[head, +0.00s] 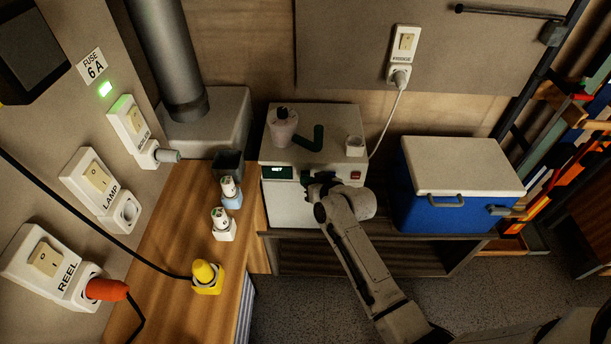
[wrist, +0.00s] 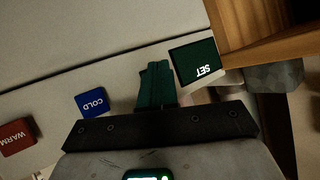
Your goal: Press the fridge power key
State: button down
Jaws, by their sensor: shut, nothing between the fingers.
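The pale box-shaped fridge (head: 288,208) stands on a low bench in the head view. Its front has a dark green display (head: 277,172), which reads SET upside down in the wrist view (wrist: 200,63). A blue COLD key (wrist: 91,104) and a red WARM key (wrist: 16,136) show left of my fingers in the wrist view. The red key also shows in the head view (head: 355,174). My gripper (wrist: 157,68) is shut and empty, its green fingertips at the fridge front between the display and the COLD key. I see no key marked power; my fingers hide part of the front.
A cup (head: 283,127), a green bent piece (head: 309,139) and a small white jar (head: 355,146) are on the fridge top. A wall switch marked FRIDGE (head: 405,42) has a plugged cord. A blue cooler (head: 440,214) stands right; a wooden counter (head: 170,255) stands left.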

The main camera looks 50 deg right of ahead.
jog(key=shift+s+a, duration=0.2)
jog(key=shift+a, duration=0.05)
jog(key=shift+s+a, duration=0.1)
jog(key=s+a+p, duration=0.1)
jog(key=a, duration=0.1)
jog(key=s+a+p, duration=0.2)
jog(key=shift+s+a, duration=0.25)
jog(key=shift+a, duration=0.05)
dwell(0.4)
jog(key=c, duration=1.9)
grip_release()
